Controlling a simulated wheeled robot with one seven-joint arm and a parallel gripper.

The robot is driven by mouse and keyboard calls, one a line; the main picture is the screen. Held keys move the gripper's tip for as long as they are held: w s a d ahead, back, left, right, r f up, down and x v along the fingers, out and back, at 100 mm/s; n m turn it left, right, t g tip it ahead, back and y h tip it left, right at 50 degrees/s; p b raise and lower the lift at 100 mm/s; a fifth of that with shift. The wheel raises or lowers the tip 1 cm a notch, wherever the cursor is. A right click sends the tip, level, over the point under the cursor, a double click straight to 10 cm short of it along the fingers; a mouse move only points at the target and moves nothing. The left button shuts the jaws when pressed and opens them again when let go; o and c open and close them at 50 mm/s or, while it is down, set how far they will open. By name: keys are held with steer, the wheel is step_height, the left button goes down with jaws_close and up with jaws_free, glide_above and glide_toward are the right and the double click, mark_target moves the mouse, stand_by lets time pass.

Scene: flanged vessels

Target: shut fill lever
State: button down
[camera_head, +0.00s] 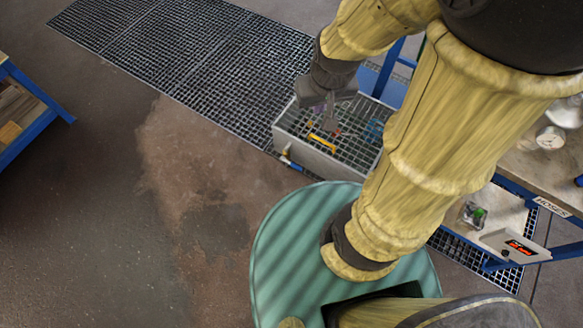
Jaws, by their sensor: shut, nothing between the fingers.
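No part here is plainly labelled as the fill lever. A grey open-topped vessel (330,166) with a grid across it stands at the centre. A small yellow bar (322,143) shows at its near side, and a small fitting with a blue end (291,163) sticks out near its left corner. I cannot tell which of these is the lever, or its position. My gripper (330,120) is shut and empty, pointing down over the left part of the vessel, close to the yellow bar. Contact cannot be told. My arm hides the vessel's right side.
A dark floor grating (200,65) runs behind the vessel. A blue-framed workbench (550,165) with metal parts stands at the right. A blue-edged shelf (30,110) is at the far left. The brown floor (120,200) at the left is clear.

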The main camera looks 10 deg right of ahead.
steer(key=s+f+b+x, duration=0.1)
steer(key=s+b+x, duration=0.4)
steer(key=b+x, duration=1.7)
steer(key=s+f+b+x, duration=0.1)
steer(key=s+b+x, duration=0.4)
steer(key=b+x, duration=1.8)
steer(key=s+f+b+x, duration=0.1)
steer(key=s+b+x, duration=0.4)
steer(key=b+x, duration=1.7)
steer(key=shift+f+b, duration=0.4)
steer(key=shift+b, duration=0.05)
steer(key=shift+w+r, duration=0.1)
steer(key=w+p+v, duration=0.3)
steer(key=p+v, duration=1.2)
steer(key=p, duration=0.1)
steer(key=w+r+p+v, duration=0.1)
steer(key=w+p+v, duration=0.3)
steer(key=p+v, duration=1.2)
steer(key=shift+r, duration=0.45)
steer(key=shift+d, duration=0.15)
